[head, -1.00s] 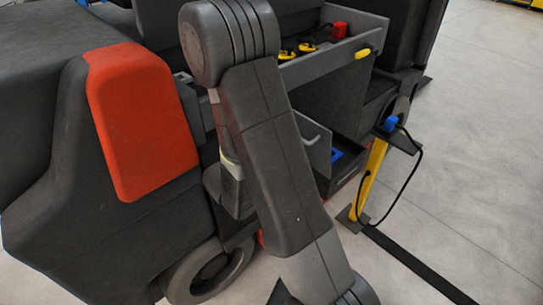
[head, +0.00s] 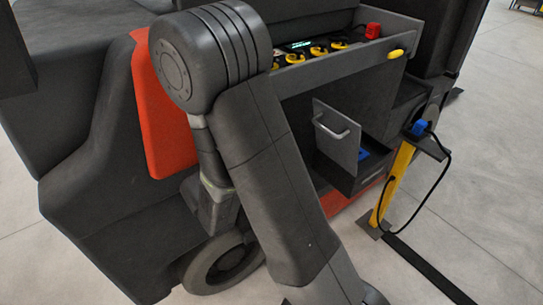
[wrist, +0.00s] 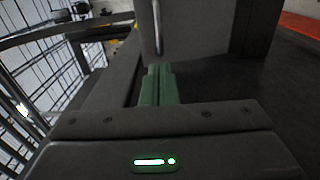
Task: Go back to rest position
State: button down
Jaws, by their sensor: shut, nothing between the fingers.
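My gripper (wrist: 159,78) shows in the wrist view as two green fingers pressed together with nothing between them. They point toward a grey panel with a metal handle (wrist: 157,28), and the gap to it is hard to judge. In the head view my arm crosses the middle, and my gripper is not clearly seen there. The small grey door with a metal handle (head: 336,135) stands open beside the arm, with a blue item (head: 363,154) in the compartment behind it.
A dark machine with an orange panel (head: 165,110) stands behind and left of my arm. Its open upper tray (head: 335,68) holds yellow-capped parts and a red connector (head: 373,31). A yellow post (head: 396,180) with a blue plug and black cable stands right.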

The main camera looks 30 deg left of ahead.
jog(key=shift+v, duration=0.75)
jog(key=shift+w+d, duration=0.1)
jog(key=shift+w, duration=0.05)
